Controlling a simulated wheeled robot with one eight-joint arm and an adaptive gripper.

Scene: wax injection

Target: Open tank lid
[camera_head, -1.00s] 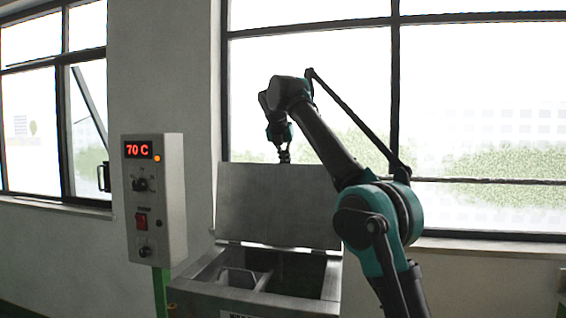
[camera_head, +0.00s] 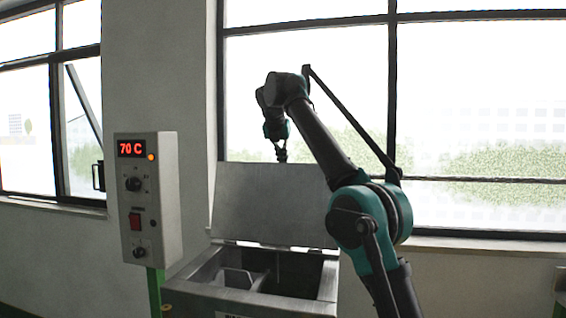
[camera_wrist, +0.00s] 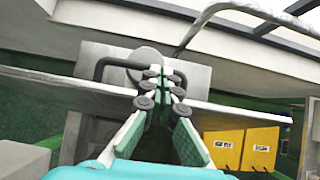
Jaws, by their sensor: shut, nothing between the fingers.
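The tank lid (camera_head: 270,205) is a grey metal plate standing raised at the back of the tank in the head view. The metal tank (camera_head: 195,298) below it is open at the top, with dark space and a divider inside. My gripper (camera_head: 281,157) is at the lid's upper edge. In the wrist view my gripper (camera_wrist: 160,80) is shut and empty. A dark handle (camera_wrist: 110,66) on a grey plate shows just beyond the fingertips; I cannot tell whether they touch it.
A control box (camera_head: 150,198) reading 70 C stands left of the tank on a green post. Windows (camera_head: 480,110) and a wall are behind. Yellow panels (camera_wrist: 240,149) and a bent metal tube (camera_wrist: 215,12) show in the wrist view.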

